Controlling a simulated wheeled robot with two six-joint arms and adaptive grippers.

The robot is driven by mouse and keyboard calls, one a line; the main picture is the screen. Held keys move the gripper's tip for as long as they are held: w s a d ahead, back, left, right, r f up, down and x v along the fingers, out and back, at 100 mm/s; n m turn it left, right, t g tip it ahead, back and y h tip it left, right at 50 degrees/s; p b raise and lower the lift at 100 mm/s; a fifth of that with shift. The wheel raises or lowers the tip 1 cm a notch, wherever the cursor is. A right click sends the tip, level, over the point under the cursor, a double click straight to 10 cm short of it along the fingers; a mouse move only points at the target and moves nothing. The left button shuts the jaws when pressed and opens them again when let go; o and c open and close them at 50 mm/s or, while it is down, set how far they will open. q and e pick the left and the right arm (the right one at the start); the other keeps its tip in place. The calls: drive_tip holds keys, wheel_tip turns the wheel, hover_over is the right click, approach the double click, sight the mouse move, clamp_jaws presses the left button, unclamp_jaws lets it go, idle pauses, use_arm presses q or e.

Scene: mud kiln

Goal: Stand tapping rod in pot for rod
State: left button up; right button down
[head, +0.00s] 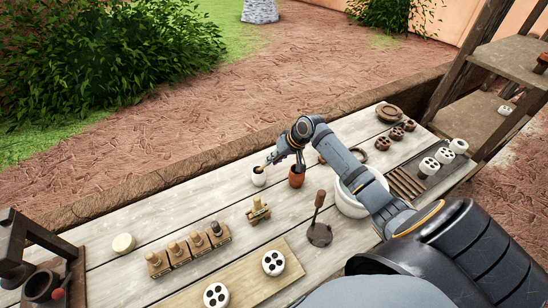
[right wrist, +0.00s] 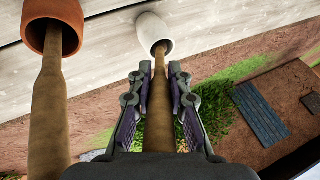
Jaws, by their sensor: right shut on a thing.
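My right gripper (head: 271,159) is shut on a brown tapping rod (right wrist: 159,105), which runs lengthwise between its fingers in the right wrist view. The rod's far end is at the mouth of a small white pot (right wrist: 153,27); how deep it sits inside I cannot tell. In the head view the white pot (head: 259,180) stands on the table just below the gripper. An orange clay pot (head: 296,180) stands to its right. In the right wrist view this orange pot (right wrist: 52,12) has another brown rod (right wrist: 48,110) in it. My left gripper is not in view.
A white bowl (head: 349,203) stands under my right forearm. Several wooden stamps stand in a row (head: 190,248) at left.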

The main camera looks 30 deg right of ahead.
drive_tip(key=shift+f, duration=0.65)
drive_tip(key=c, duration=1.3)
unclamp_jaws()
drive_tip(key=shift+o, duration=0.2)
drive_tip(key=shift+r, duration=0.25)
drive_tip(key=b+v, duration=0.1)
drive_tip(key=v, duration=1.1)
drive_tip(key=shift+r, duration=0.45)
